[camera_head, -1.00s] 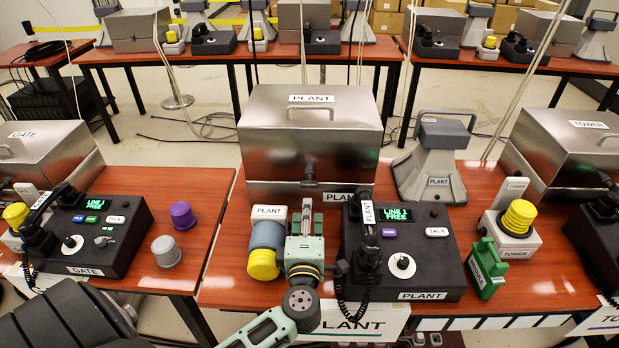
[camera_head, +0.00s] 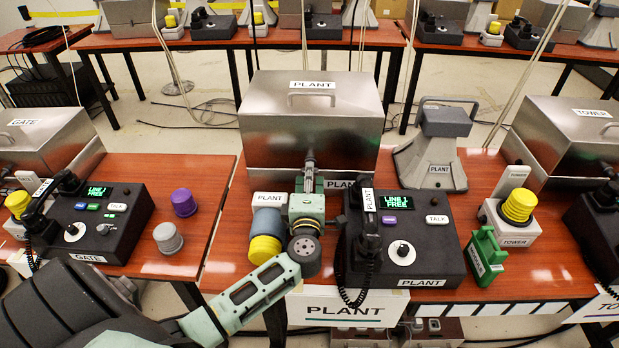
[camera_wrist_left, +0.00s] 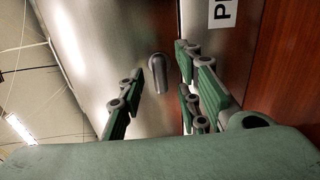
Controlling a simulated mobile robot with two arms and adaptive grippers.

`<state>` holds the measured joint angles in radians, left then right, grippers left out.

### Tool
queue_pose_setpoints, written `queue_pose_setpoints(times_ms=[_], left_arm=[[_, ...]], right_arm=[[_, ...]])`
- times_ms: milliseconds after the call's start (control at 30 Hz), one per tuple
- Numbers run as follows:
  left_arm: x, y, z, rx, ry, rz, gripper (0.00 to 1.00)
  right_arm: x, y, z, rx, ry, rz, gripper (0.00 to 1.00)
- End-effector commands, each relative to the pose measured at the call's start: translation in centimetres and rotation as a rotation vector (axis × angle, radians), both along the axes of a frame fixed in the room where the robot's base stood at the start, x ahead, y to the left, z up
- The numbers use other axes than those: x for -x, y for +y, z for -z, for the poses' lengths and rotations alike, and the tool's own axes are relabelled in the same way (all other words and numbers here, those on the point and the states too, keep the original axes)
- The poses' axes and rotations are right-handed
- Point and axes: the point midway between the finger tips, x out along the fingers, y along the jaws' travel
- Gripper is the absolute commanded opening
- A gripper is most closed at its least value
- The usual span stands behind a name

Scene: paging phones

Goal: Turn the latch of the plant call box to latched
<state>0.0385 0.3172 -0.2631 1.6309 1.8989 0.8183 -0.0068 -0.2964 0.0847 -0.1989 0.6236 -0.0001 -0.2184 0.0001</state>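The plant call box (camera_head: 270,155) is a brushed-metal case with a PLANT label on its lid, standing at the back of the middle table. Its latch (camera_head: 310,162) is a small dark lever on the front face. In the left wrist view the latch (camera_wrist_left: 158,74) shows as a rounded grey handle against the metal. My left gripper (camera_head: 309,184) is in front of the box, close to the latch. In the wrist view its green fingers (camera_wrist_left: 160,68) are spread, one on each side of the latch, with nothing held. Contact cannot be told. My right gripper is not in view.
A dark plant phone console (camera_head: 430,262) with a corded handset stands right of my left arm. A blue-grey and yellow cylinder (camera_head: 266,246) stands close on its left. A grey stand (camera_head: 432,165) is right of the box. Bare tabletop shows at the table's left edge.

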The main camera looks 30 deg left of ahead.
Motion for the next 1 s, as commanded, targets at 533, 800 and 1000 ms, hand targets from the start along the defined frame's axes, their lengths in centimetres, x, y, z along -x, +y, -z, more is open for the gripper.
queue_pose_setpoints(times_ms=[533,800,1000], left_arm=[[0.06,-0.02,0.03,0.0,0.0,-0.001,0.0],[0.07,-0.03,0.08,0.022,-0.012,-0.001,0.0],[0.11,-0.06,0.2,0.1,-0.057,-0.002,0.0]], right_arm=[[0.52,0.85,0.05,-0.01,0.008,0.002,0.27],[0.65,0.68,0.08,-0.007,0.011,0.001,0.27],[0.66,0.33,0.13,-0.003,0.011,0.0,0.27]])
